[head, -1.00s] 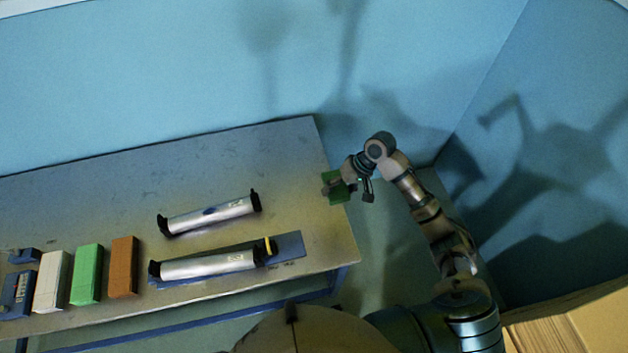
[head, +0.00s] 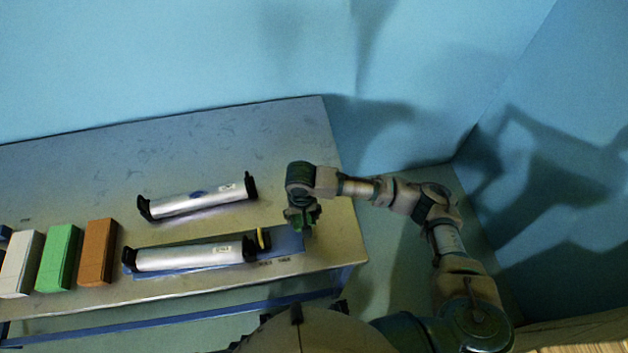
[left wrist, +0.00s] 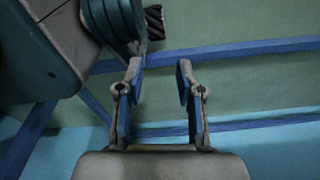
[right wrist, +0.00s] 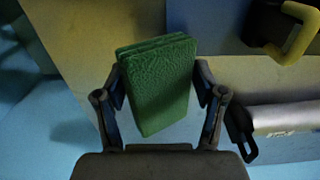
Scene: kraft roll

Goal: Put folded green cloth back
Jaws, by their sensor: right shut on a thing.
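The folded green cloth (right wrist: 162,85) is between the fingers of my right gripper (right wrist: 160,78), which is shut on it. In the head view the cloth (head: 298,221) shows only as a small dark green patch under my right gripper (head: 303,216), by the right end of a blue mat (head: 290,240) on the table. Its height above the table is hard to tell. My left gripper (left wrist: 159,75) is open and empty in the left wrist view, with blue bars and my own body behind it. It is not in the head view.
The metal table (head: 330,245) holds two silver rolls (head: 205,201) (head: 190,257) with black ends; the nearer lies on the blue mat. A yellow ring (head: 262,239) is at its right end. White (head: 20,265), green (head: 59,258) and orange (head: 97,252) boxes stand left. The table's right end is bare.

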